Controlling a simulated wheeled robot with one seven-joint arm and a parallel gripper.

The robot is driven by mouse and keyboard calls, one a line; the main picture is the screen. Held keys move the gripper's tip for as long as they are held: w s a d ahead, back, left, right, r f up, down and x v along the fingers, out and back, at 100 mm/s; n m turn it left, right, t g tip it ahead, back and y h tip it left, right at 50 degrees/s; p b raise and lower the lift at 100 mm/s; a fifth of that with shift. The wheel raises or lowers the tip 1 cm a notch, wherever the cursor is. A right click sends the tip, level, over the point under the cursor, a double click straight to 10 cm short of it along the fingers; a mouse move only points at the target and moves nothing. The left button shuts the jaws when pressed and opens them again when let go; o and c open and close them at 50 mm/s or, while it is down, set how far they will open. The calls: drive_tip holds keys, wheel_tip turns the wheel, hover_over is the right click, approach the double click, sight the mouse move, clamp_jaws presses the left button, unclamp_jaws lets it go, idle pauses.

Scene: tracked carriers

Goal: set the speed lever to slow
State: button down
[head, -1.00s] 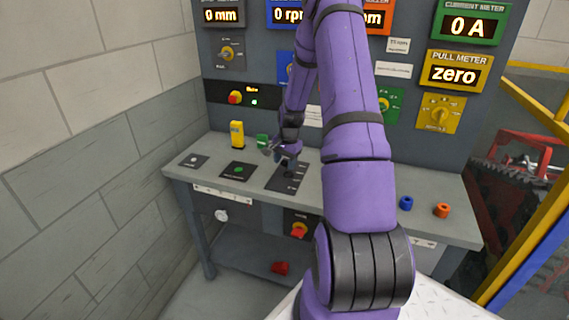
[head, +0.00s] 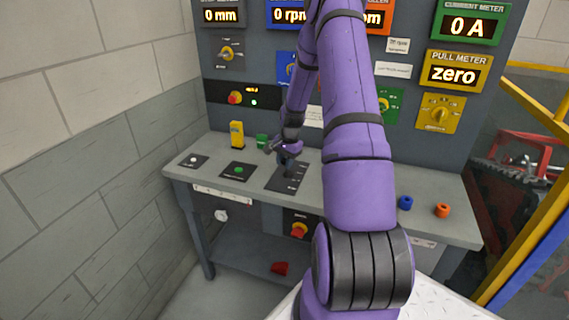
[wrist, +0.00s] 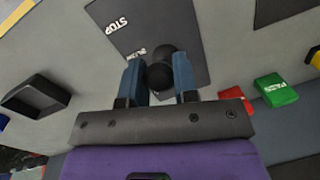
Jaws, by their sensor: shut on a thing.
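The speed lever's dark plate (head: 288,180) lies on the console top in the head view. In the wrist view the plate (wrist: 125,22) shows the word STOP and a second label partly hidden. The lever's black round knob (wrist: 160,76) stands over the plate, between the two blue fingers. My gripper (wrist: 159,68) is shut on this knob. In the head view my gripper (head: 284,157) is small and dark over the far part of the plate. Which label the lever points at cannot be told.
A green-button plate (head: 238,170) and a white-button plate (head: 193,161) lie left of the lever plate. A yellow block (head: 237,134) and a green block (head: 262,141) stand behind. Blue (head: 405,203) and orange (head: 442,210) pieces lie to the right. The meter panel rises behind.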

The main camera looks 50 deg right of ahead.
drive_tip(key=shift+w+d+r+y, duration=0.1)
drive_tip(key=shift+w+d+y, duration=0.05)
drive_tip(key=shift+d+y, duration=0.2)
drive_tip(key=shift+w+d+r, duration=0.2)
drive_tip(key=shift+w+d, duration=0.05)
drive_tip(key=shift+d, duration=0.25)
drive_tip(key=shift+w+d+r, duration=0.2)
drive_tip(key=shift+d, duration=0.3)
drive_tip(key=c, duration=0.9)
unclamp_jaws()
drive_tip(key=r, duration=0.3)
drive_tip(key=d+r, duration=0.1)
drive_tip(key=r, duration=0.3)
drive_tip(key=s+r, duration=0.1)
drive_tip(key=r, duration=0.2)
drive_tip(key=shift+d+r, duration=0.15)
drive_tip(key=shift+r, duration=0.15)
